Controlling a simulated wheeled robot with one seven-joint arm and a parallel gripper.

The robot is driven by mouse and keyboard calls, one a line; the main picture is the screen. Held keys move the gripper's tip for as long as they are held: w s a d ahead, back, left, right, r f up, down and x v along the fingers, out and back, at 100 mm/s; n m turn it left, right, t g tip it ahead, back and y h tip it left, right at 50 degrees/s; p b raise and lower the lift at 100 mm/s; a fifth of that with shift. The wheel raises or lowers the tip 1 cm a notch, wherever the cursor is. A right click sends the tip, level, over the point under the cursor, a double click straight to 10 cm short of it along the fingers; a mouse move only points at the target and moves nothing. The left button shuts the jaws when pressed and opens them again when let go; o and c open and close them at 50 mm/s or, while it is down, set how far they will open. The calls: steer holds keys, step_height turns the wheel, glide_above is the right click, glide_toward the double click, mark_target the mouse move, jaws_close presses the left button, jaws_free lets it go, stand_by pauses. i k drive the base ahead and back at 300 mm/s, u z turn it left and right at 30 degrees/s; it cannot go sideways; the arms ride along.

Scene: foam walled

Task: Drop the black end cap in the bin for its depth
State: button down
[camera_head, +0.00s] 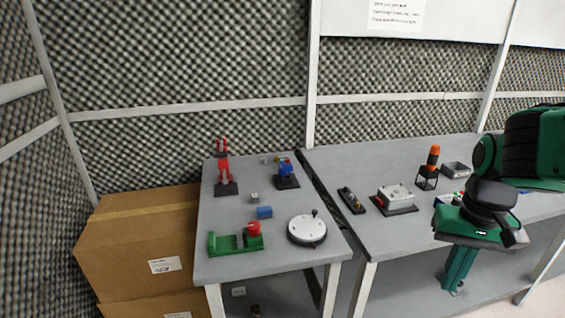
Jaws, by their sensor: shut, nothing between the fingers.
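My arm comes in from the right, and its green and black end hangs in front of the right table. My gripper (454,286) points down, its fingers shut with nothing visible between them, lower than the tabletop in the picture. I cannot make out the black end cap. A small grey open bin (456,169) stands at the back of the right table, partly close behind my arm. I cannot tell whether it is the bin for the cap's depth. A dark narrow tray (352,200) with small parts lies near that table's left edge.
The right table (400,240) also holds a grey box device (396,195) and an orange-black cylinder (433,158) in a stand. The left table (215,272) bears a round white dial (307,230), a green fixture (228,243), a blue block (264,212) and red tools. Cardboard boxes (135,240) stand at left.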

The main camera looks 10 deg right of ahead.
mark_target(288, 180)
steer(key=u, duration=0.05)
steer(key=i, duration=1)
steer(key=z, duration=0.05)
